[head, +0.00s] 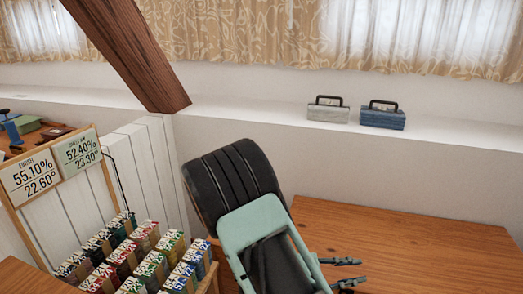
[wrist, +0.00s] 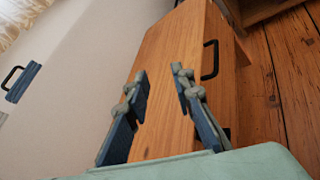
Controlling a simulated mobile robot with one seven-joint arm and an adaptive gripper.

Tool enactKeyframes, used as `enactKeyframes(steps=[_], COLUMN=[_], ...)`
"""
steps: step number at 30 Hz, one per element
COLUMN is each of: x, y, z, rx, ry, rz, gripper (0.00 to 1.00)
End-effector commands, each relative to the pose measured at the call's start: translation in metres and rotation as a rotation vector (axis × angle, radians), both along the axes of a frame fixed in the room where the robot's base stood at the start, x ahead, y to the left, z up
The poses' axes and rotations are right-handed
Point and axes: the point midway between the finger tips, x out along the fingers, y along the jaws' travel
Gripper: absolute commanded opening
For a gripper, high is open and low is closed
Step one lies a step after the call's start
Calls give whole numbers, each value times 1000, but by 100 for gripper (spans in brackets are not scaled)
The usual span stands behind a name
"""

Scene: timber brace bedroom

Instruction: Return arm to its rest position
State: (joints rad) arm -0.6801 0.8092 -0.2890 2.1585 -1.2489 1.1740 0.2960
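My arm, black and pale green, reaches up from the bottom middle of the head view. My gripper (head: 361,271) sticks out to the right over the wooden surface (head: 430,240). Its two fingers are apart with nothing between them. In the wrist view, my gripper (wrist: 159,73) also shows open and empty, above the orange-brown wooden furniture (wrist: 175,50) with black handles. The gripper's base is hidden behind my arm in the head view.
A grey box (head: 328,112) and a blue box (head: 382,118), both with black handles, stand on the white ledge (head: 240,112). A rack of colourful packets (head: 120,265) and a sign (head: 55,168) stand at left. A timber brace (head: 135,55) slants above. The wooden top at right is clear.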

Motion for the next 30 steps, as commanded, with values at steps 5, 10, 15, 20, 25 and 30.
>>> enactKeyframes(steps=[5, 10, 15, 20, 25, 30], x=[-31, -56, -71, -74, -72, -80], y=[-6, 3, 26, 55, 84, 102], z=[16, 23, 29, 43, 74, 120], rx=[211, 443, 707, 975, 1255, 1468], ry=[-106, -199, -294, -387, -483, -572], rz=[-230, -422, -583, -706, -796, -838], gripper=[22, 22, 22, 22, 22, 22])
